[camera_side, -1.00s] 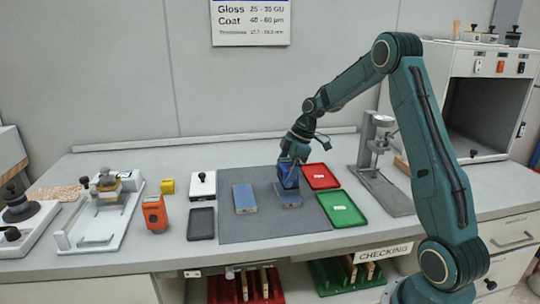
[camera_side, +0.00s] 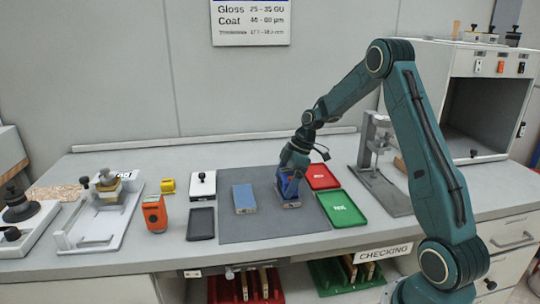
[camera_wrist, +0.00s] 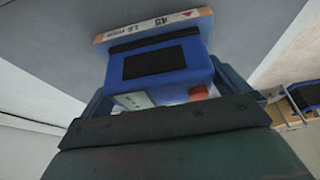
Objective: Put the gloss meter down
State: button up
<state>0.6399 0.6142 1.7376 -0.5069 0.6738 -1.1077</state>
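The gloss meter is a blue box with a dark panel and an orange button, seen close up in the wrist view (camera_wrist: 165,72). In the side view the blue meter (camera_side: 287,186) is at my fingers, over a blue test panel on the grey mat. My gripper (camera_side: 289,180) points down, and its fingers (camera_wrist: 165,98) flank the meter on both sides, apparently gripping it. A wood-coloured panel edge marked "45" (camera_wrist: 155,30) shows beyond the meter. The meter looks on or just above this panel; I cannot tell whether they touch.
A second blue panel (camera_side: 244,198) lies left on the grey mat (camera_side: 265,228). A red tray (camera_side: 320,187) and a green tray (camera_side: 341,209) lie to the right. Beyond them stands a metal gauge stand (camera_side: 367,160). An orange instrument (camera_side: 155,214) stands farther left.

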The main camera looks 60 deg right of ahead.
jog(key=shift+r, duration=0.2)
jog(key=v, duration=1.2)
dwell(0.4)
jog(key=s+a+r+m+h, duration=0.1)
jog(key=s+a+r+m, duration=0.2)
jog(key=a, duration=0.5)
jog(key=s+a+r+m+h, duration=0.1)
jog(key=s+a+r, duration=0.35)
jog(key=a, duration=0.35)
jog(key=s+a+m+t+h, duration=0.1)
jog(key=s+a+m, duration=0.4)
jog(key=s, duration=1.1)
jog(key=a+f+t, duration=0.1)
jog(key=a, duration=0.1)
jog(key=shift+s+a+t, duration=0.3)
